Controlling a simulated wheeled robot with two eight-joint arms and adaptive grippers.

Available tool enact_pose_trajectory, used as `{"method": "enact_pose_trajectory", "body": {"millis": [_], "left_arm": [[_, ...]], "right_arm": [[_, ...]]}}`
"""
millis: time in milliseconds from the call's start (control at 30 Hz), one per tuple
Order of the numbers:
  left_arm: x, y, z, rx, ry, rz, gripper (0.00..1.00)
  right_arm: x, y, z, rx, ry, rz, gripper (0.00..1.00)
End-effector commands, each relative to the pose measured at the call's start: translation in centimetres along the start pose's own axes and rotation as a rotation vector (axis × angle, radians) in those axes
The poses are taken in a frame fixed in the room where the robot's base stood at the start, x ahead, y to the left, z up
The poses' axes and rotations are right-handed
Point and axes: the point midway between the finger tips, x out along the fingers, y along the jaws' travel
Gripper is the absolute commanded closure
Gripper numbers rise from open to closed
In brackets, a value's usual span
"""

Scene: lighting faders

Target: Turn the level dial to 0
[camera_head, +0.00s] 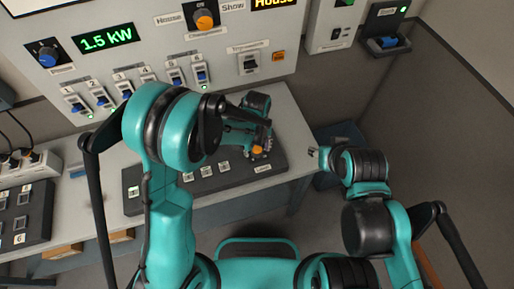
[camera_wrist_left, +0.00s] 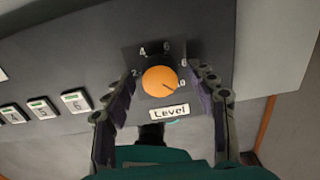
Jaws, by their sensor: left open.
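The level dial (camera_wrist_left: 160,81) is an orange round knob on a dark square plate, with the "Level" label (camera_wrist_left: 169,111) below it. Its dark pointer line points to the lower right, by a mark too small to read surely; 2, 4, 6 and 8 run around from left to right. My left gripper (camera_wrist_left: 165,76) is open, one finger on each side of the knob, with visible gaps. In the head view the knob (camera_head: 258,150) shows at the right end of the desk console, under my left gripper (camera_head: 259,137). My right gripper (camera_head: 313,152) hangs off the desk's right edge; its opening is unclear.
The console (camera_head: 215,178) carries several small switches left of the dial. The wall panel (camera_head: 150,50) behind holds a 1.5 kW display (camera_head: 104,39), a blue knob (camera_head: 47,57), another orange knob (camera_head: 204,19) and several faders. Another switch box (camera_head: 22,212) stands at the left.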

Motion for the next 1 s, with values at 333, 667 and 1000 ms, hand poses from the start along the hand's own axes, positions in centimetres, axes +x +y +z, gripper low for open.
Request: {"method": "enact_pose_trajectory", "body": {"millis": [333,667,1000], "left_arm": [[0.0,0.0,0.0,0.000,0.000,0.000,0.93],[0.0,0.0,0.0,-0.058,0.000,0.000,0.93],[0.1,0.0,0.0,-0.308,0.000,0.000,0.93]], "right_arm": [[0.0,0.0,0.0,0.000,0.000,0.000,0.60],[0.3,0.0,0.2,0.000,0.000,0.000,0.60],[1.2,0.0,0.8,0.000,0.000,0.000,0.60]]}}
